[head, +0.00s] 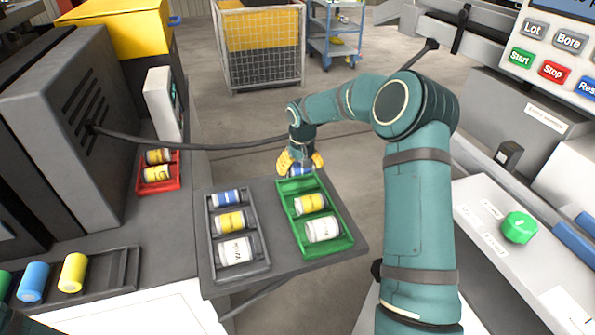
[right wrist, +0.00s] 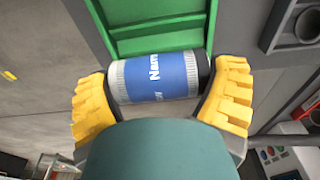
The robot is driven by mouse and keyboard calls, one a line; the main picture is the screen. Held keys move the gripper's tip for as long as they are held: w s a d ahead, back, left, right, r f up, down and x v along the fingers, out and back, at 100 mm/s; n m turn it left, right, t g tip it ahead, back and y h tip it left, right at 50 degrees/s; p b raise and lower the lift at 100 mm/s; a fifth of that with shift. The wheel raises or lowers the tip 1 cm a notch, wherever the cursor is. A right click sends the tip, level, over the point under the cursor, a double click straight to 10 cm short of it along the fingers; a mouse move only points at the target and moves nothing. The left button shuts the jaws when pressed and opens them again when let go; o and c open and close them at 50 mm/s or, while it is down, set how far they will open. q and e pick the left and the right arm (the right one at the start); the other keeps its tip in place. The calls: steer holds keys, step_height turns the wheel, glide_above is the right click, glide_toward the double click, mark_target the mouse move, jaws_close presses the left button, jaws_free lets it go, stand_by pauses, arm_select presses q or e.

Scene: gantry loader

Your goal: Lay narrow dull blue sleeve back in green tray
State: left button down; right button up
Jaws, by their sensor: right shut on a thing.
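The narrow dull blue sleeve (head: 299,170) is between the yellow fingers of my right gripper (head: 300,161), at the far end of the green tray (head: 330,250). In the right wrist view the sleeve (right wrist: 160,77), blue with white lettering and a ribbed grey end, lies crosswise between the fingers of the gripper (right wrist: 163,95), which is shut on it. Part of the green tray (right wrist: 150,46) shows behind it. I cannot tell whether the sleeve touches the tray. A yellow sleeve (head: 311,203) and a white sleeve (head: 323,229) lie in the tray. My left gripper is not in view.
A grey tray (head: 266,252) with blue, yellow and white sleeves stands left of the green tray on the same table (head: 312,268). A red tray (head: 172,181) with two yellow-labelled sleeves is further left. A dark cable (head: 200,147) runs behind the trays.

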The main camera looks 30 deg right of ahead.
mark_target(300, 188)
steer(key=shift+s+f, duration=0.1)
steer(key=shift+f, duration=0.05)
steer(key=shift+f+b, duration=0.3)
steer(key=shift+b, duration=0.05)
steer(key=shift+f+b, duration=1.35)
steer(key=shift+f, duration=0.85)
steer(key=o, duration=1)
steer(key=shift+r, duration=0.15)
